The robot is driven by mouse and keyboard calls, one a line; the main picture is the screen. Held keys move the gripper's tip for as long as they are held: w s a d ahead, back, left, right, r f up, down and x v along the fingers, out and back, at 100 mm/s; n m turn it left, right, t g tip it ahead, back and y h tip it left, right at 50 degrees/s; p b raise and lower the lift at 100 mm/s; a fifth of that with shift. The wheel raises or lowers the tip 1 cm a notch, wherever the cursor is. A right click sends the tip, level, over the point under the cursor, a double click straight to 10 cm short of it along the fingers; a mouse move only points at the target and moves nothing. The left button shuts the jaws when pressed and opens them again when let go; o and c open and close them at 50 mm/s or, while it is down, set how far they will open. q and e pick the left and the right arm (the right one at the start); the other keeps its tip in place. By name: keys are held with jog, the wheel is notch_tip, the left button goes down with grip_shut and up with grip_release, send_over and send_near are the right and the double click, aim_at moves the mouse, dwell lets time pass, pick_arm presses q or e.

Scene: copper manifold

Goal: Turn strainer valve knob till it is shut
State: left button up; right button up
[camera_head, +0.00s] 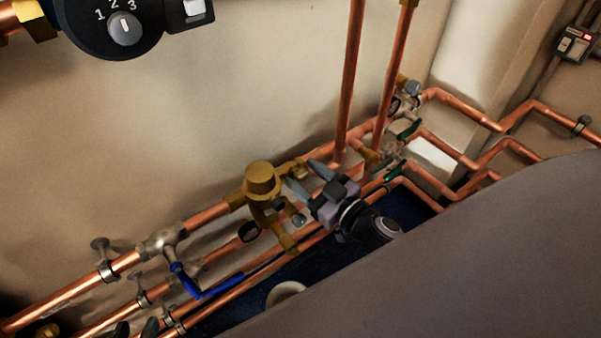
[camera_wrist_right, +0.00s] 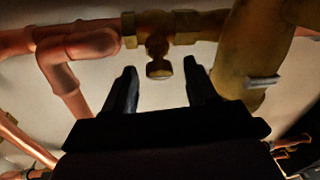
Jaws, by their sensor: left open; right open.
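The strainer valve knob looks to be the small brass knob (camera_wrist_right: 159,69) under a brass valve fitting (camera_wrist_right: 160,27) in the right wrist view. The same brass fitting shows in the head view (camera_head: 295,170), right of the brass strainer body (camera_head: 262,182); the knob itself is hard to make out there. My right gripper (camera_head: 305,179) is open and empty, its fingers pointing at the fitting. In the right wrist view the knob lies between and just beyond its fingertips (camera_wrist_right: 160,74), with no contact visible.
Copper pipes (camera_head: 70,291) run along the wall. A blue lever valve (camera_head: 205,289) sits left of the strainer, and green levers (camera_head: 409,131) to the right. A black dial unit (camera_head: 111,25) is at top left. A large grey surface (camera_head: 500,255) hides the lower right.

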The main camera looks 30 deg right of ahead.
jog(key=shift+x, duration=0.9)
jog(key=c, duration=1)
jog(key=shift+n+y+p, duration=0.3)
jog(key=shift+n+y, duration=0.1)
jog(key=shift+n, duration=0.1)
